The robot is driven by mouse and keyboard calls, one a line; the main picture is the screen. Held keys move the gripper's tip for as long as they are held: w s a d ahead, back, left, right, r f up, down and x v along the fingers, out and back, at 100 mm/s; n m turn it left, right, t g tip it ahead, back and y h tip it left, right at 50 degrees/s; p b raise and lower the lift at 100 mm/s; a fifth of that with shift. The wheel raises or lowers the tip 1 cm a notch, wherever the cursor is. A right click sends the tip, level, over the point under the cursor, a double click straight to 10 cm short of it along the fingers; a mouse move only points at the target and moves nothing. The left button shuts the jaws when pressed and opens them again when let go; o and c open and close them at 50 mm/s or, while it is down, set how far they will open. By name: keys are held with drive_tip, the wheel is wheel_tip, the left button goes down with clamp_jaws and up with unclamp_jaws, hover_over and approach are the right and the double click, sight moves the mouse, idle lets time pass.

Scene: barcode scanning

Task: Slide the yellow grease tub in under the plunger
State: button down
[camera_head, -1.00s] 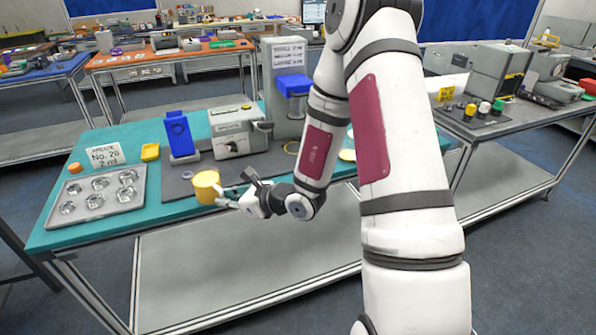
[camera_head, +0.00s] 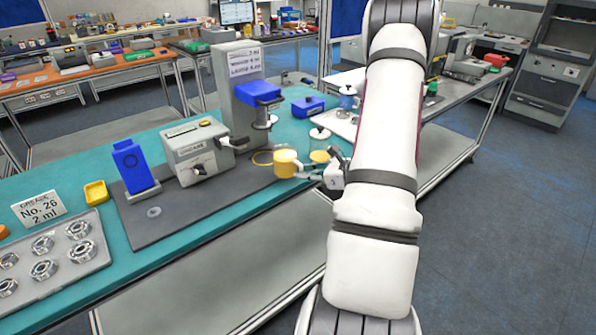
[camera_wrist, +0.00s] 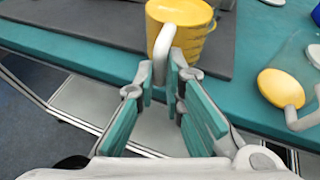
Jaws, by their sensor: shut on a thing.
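The yellow grease tub (camera_head: 286,163) is upright in the head view, at the right end of the dark mat. In the wrist view the tub (camera_wrist: 182,14) has a pale handle on its near side. My gripper (camera_head: 305,170) is shut on that handle; the wrist view shows the fingertips (camera_wrist: 163,78) closed around it. The plunger (camera_head: 262,117) hangs under the blue head (camera_head: 257,94) of a grey column, behind and left of the tub. The tub is out in front of the plunger, apart from it. I cannot tell whether its base touches the mat.
A yellow-bottomed jar (camera_head: 319,156) with a pale handle stands close right of the tub. A grey boxy machine (camera_head: 197,150) and a blue stand (camera_head: 133,168) are farther left. The mat's front left is mostly clear.

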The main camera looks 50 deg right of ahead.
sight(286, 157)
drive_tip(key=shift+w+d+f+b, duration=0.1)
drive_tip(key=shift+w+d+b, duration=0.25)
drive_tip(key=shift+w, duration=1.1)
drive_tip(key=shift+w+d+f+b, duration=0.15)
drive_tip(key=shift+w+d, duration=0.25)
drive_tip(key=shift+w, duration=1.1)
drive_tip(key=shift+w+d+r+b, duration=0.1)
drive_tip(key=shift+w+d+b, duration=0.25)
drive_tip(key=shift+w, duration=1.1)
drive_tip(key=shift+w+d+f+b, duration=0.15)
drive_tip(key=shift+w+b, duration=0.25)
drive_tip(key=shift+w, duration=0.2)
drive_tip(key=shift+w+d+f+b, duration=0.1)
drive_tip(key=shift+w+d+b, duration=0.05)
drive_tip(key=shift+w+b, duration=0.4)
drive_tip(key=shift+w+d+f+b, duration=0.15)
drive_tip(key=shift+w+b, duration=0.15)
drive_tip(key=shift+w, duration=0.35)
drive_tip(key=shift+d, duration=0.3)
drive_tip(key=shift+f+b, duration=0.15)
drive_tip(key=shift+b, duration=0.45)
drive_tip(key=c, duration=1.6)
unclamp_jaws()
drive_tip(key=shift+s, duration=0.1)
